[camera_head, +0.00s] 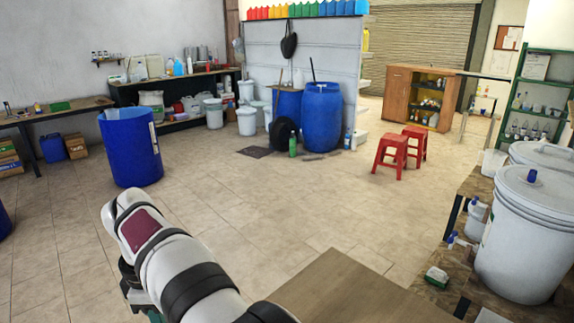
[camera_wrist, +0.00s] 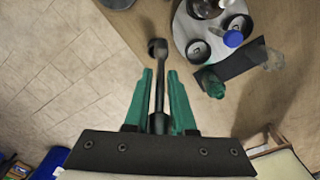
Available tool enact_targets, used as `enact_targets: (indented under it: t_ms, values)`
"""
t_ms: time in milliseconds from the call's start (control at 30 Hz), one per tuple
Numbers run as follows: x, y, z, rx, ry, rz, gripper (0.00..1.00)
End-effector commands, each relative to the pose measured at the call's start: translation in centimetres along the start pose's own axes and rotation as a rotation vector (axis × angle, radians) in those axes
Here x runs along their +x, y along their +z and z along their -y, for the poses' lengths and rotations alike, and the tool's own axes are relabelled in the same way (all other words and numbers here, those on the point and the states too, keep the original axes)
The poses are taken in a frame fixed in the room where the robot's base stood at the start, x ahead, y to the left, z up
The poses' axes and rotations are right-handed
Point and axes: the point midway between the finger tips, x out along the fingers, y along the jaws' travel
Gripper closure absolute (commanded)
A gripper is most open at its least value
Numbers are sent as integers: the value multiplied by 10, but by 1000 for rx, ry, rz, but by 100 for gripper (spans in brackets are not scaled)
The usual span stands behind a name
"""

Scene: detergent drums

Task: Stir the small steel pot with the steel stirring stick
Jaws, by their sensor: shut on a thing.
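My gripper (camera_wrist: 160,75) shows in the wrist view with two green fingers, closed around a dark, slim stick (camera_wrist: 159,95). The stick runs up between the fingers and ends in a rounded dark head (camera_wrist: 157,46) beyond the fingertips. It looks like the stirring stick. The head is over or near the edge of a brown wooden tabletop (camera_wrist: 175,55); I cannot tell its height. A grey round thing (camera_wrist: 117,3) is cut off at the top edge; I cannot tell whether it is the small steel pot.
In the wrist view, a round grey tray (camera_wrist: 183,32) with dark round items and a blue-capped bottle (camera_wrist: 232,38) is right of the stick. A green item (camera_wrist: 211,84) lies below it. White buckets (camera_head: 520,235) stand right in the head view. Open tiled floor lies ahead.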

Motion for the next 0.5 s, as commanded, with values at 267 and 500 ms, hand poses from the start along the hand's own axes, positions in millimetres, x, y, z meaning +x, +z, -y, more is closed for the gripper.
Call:
enact_targets:
  t_ms: [267,500]
  values:
    - [-22,69,17,364,-18,-16,100]
    - [-34,129,48,718,-41,-29,100]
